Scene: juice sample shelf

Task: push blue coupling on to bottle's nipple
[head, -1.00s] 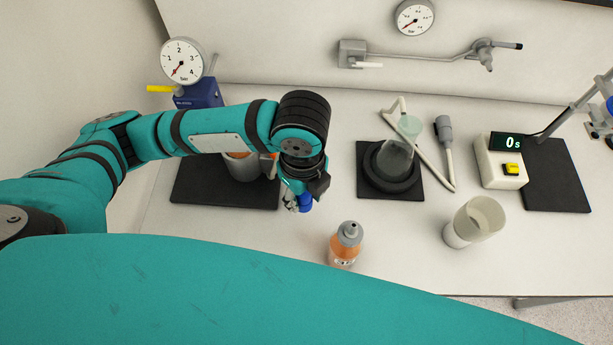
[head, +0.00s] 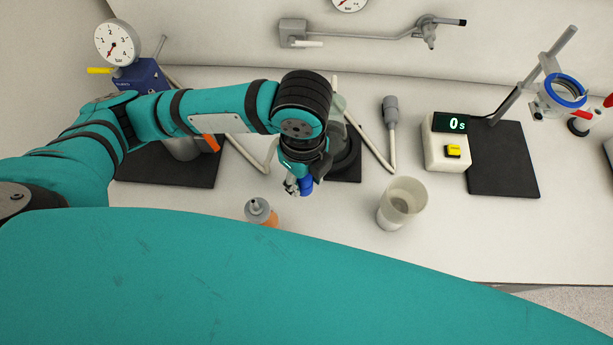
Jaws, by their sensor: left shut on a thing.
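The bottle (head: 271,218) has a grey cap with a small dark nipple on top and an orange body. It stands upright on the bench, its lower part hidden by a teal part of mine. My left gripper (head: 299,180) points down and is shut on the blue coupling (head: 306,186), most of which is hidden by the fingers. The gripper is up and to the right of the bottle in the picture, and the coupling is apart from the nipple. My right gripper is not in view.
A beaker (head: 402,204) stands right of the gripper. Behind it are a timer showing 0 s (head: 447,155) and a dark stand base (head: 503,160). A flask on a black mat is partly hidden behind my arm. A blue device with a gauge (head: 140,78) is at left.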

